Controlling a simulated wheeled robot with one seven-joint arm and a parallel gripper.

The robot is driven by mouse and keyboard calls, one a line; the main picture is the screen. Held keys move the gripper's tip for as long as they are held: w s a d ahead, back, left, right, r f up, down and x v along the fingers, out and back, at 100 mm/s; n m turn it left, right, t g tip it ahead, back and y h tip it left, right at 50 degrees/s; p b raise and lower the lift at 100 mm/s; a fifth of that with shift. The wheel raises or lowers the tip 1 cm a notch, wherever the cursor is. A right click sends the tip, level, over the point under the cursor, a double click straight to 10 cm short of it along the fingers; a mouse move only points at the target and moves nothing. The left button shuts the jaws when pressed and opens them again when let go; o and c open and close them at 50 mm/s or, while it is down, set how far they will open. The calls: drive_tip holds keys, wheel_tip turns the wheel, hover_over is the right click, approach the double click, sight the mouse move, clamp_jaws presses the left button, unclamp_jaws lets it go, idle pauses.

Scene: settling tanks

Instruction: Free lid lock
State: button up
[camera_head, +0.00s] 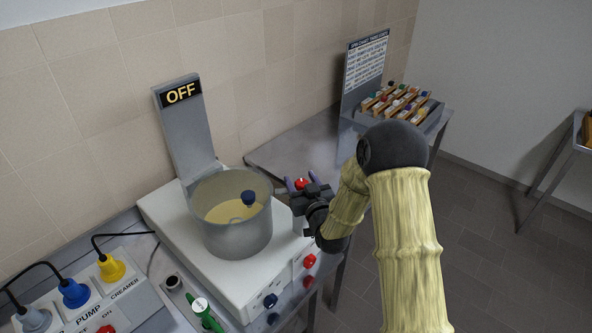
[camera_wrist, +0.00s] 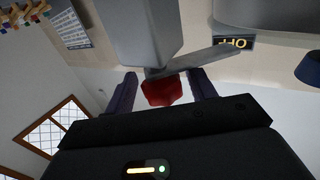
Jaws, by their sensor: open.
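A grey round tank (camera_head: 235,242) stands on a white base unit, with yellowish contents or cover and a dark blue knob (camera_head: 248,198) inside its rim. A red knob (camera_head: 302,184) sits just behind the tank's right side; I take it for the lid lock, but no label shows. My gripper (camera_head: 302,180) is at this red knob with purple fingers apart. In the wrist view, the red knob (camera_wrist: 163,91) lies between the two open fingers, beside a grey bar (camera_wrist: 205,58). Contact with either finger cannot be told.
An upright panel (camera_head: 185,125) behind the tank reads OFF. Red knobs (camera_head: 310,261) and blue knobs (camera_head: 270,300) line the unit's front. Pump and creamer plugs (camera_head: 111,267) stand lower left. A rack of coloured-capped items (camera_head: 402,103) stands on the far table. Floor at right is open.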

drive_tip(key=shift+w+a, duration=0.1)
drive_tip(key=shift+w, duration=0.45)
drive_tip(key=shift+a, duration=0.1)
drive_tip(key=shift+s, duration=0.1)
drive_tip(key=shift+c, duration=0.3)
drive_tip(key=shift+s, duration=0.2)
drive_tip(key=c, duration=0.4)
drive_tip(key=shift+a, duration=0.15)
clamp_jaws()
